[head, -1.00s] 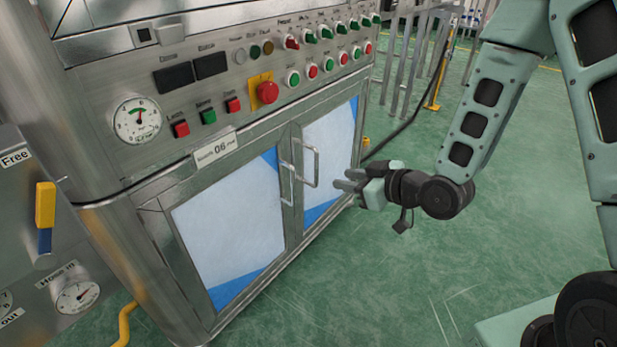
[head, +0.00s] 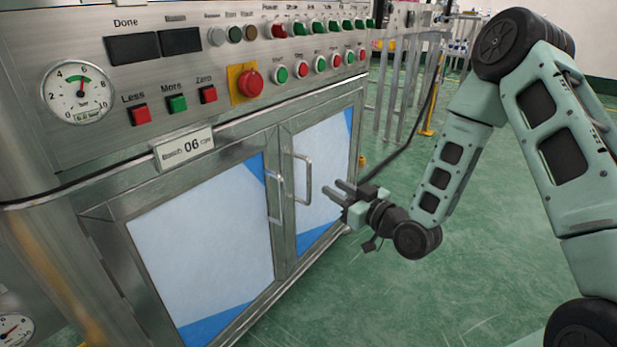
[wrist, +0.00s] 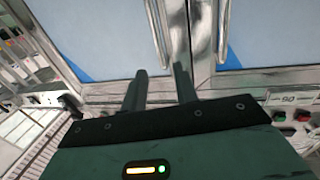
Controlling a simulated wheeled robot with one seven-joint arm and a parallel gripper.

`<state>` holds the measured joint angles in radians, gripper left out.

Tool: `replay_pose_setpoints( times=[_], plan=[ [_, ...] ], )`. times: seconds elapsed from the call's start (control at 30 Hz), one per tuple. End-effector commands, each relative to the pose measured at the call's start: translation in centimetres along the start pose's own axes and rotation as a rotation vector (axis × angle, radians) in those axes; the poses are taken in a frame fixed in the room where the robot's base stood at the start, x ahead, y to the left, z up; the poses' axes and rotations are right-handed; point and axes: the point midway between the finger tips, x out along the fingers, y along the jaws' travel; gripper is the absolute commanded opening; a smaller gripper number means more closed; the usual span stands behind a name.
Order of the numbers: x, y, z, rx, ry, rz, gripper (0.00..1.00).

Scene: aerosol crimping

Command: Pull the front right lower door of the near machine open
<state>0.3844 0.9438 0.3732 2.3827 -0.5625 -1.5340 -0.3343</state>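The near machine (head: 235,130) has two lower doors with pale panels and blue corners, both shut. The front right lower door (head: 318,165) has a vertical metal bar handle (head: 308,181) at its left edge; that handle also shows in the wrist view (wrist: 154,30). The left door (head: 205,240) has its own handle (head: 282,195) close beside it. My gripper (head: 332,188) is in front of the right door, to the right of its handle. In the wrist view my gripper (wrist: 160,72) has its two fingers apart with nothing between them, and the handle lies beyond the fingertips.
Above the doors is a control panel with buttons, a red emergency stop (head: 250,83), a gauge (head: 78,92) and a batch label (head: 184,147). A metal railing (head: 405,85) with a yellow foot stands behind on the right. The green floor (head: 440,290) before the machine is clear.

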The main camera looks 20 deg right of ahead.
Motion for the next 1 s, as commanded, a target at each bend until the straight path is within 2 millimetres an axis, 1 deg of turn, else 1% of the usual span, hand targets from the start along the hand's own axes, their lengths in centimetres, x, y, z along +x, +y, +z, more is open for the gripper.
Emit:
replay_pose_setpoints(
  times=[0.03,0.1,0.3,0.4,0.5,0.7,0.93,0.97,1.0],
  plan=[
    [1.1,0.0,0.2,-0.003,0.003,0.0,0.29],
    [2.6,0.0,0.2,-0.002,0.004,-0.001,0.29],
    [6.6,0.0,0.2,-0.002,0.002,-0.001,0.29],
    [8.2,0.0,0.2,0.0,0.001,0.0,0.29],
    [9.3,0.0,0.2,0.0,0.001,0.0,0.29],
    [10.4,0.0,0.1,0.0,-0.001,0.001,0.29],
    [10.5,0.0,0.0,0.0,-0.001,0.001,0.29],
    [10.5,0.0,0.0,0.0,-0.001,0.001,0.27],
    [10.5,0.0,0.0,0.0,-0.001,0.001,0.15]
  ],
)
